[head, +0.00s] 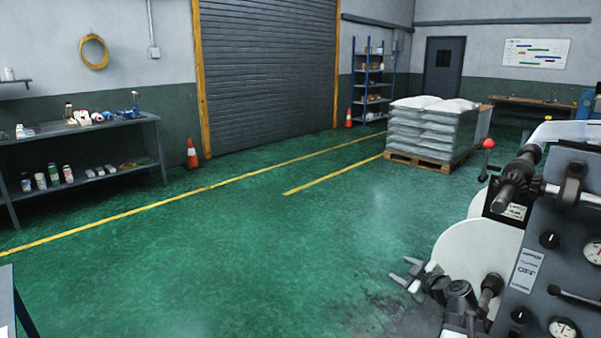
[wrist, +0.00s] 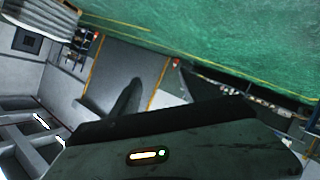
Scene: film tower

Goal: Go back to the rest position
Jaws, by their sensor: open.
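My gripper (head: 402,268) shows low in the head view, right of centre, at the end of my dark arm. Its two fingers point left and stand apart, with nothing between them. It is in front of the white round part of the machine (head: 465,258); I cannot tell how wide the gap is. In the wrist view my gripper (wrist: 158,88) also shows two separated dark fingers, with the grey roller door behind and no object held.
A machine panel (head: 560,250) with gauges and knobs stands close on the right. Green floor (head: 230,240) is open at the centre and left. A bench (head: 80,130) with bottles stands at left. Sacks (head: 432,125) sit on a pallet (head: 418,163) farther back. An orange cone (head: 192,154) stands near the door.

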